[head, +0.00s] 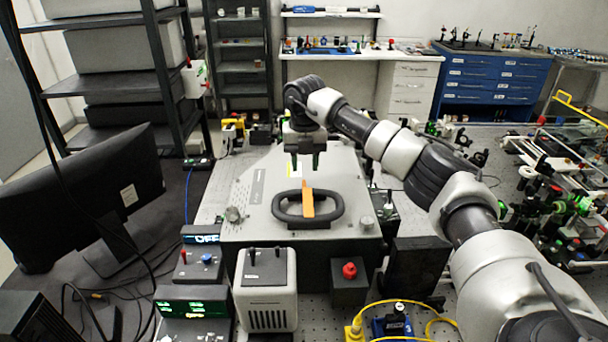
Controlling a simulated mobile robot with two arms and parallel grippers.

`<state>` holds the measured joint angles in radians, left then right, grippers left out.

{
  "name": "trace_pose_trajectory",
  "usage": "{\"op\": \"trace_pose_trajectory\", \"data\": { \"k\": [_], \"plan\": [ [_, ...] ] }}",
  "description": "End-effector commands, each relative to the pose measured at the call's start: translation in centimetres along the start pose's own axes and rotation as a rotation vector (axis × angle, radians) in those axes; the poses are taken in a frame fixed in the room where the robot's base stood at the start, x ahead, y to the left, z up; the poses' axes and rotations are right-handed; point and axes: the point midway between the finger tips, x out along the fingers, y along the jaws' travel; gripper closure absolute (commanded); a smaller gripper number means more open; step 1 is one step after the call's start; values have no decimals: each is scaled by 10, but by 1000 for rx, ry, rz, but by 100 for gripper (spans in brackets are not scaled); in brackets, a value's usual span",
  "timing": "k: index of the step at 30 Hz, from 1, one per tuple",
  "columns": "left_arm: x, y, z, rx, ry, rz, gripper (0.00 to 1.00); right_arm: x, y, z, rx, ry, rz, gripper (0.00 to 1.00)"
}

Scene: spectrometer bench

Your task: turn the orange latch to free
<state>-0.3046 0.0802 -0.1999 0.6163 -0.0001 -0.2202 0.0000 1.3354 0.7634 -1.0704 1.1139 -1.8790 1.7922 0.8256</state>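The orange latch (308,201) is a narrow bar on top of the grey spectrometer box (255,226). It points roughly away from me, across the middle of a black oval handle ring (338,209). My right gripper (305,164) hangs above and just behind the latch, pointing down. Its two dark fingers are apart, with a small gap between them, and nothing shows in the gap. It appears clear of the latch. My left gripper is not in view.
A black monitor (75,200) stands on the left. A white device (266,290), a red-knobbed box (349,283) and a yellow cable (432,318) lie in front of the spectrometer. Optics crowd the right bench. The box top around the handle is mostly clear.

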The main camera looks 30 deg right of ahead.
Motion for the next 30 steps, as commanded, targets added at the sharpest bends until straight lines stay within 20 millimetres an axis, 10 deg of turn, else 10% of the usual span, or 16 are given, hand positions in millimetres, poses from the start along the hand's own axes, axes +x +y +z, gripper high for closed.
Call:
{"op": "trace_pose_trajectory", "data": {
  "k": [9,20,30],
  "plan": [
    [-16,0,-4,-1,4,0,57,44,0,0,-1,1,1,63],
    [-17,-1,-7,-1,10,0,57,51,1,0,-2,-1,2,63],
    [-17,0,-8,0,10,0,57,50,1,0,-2,-1,3,100]
  ]
}}
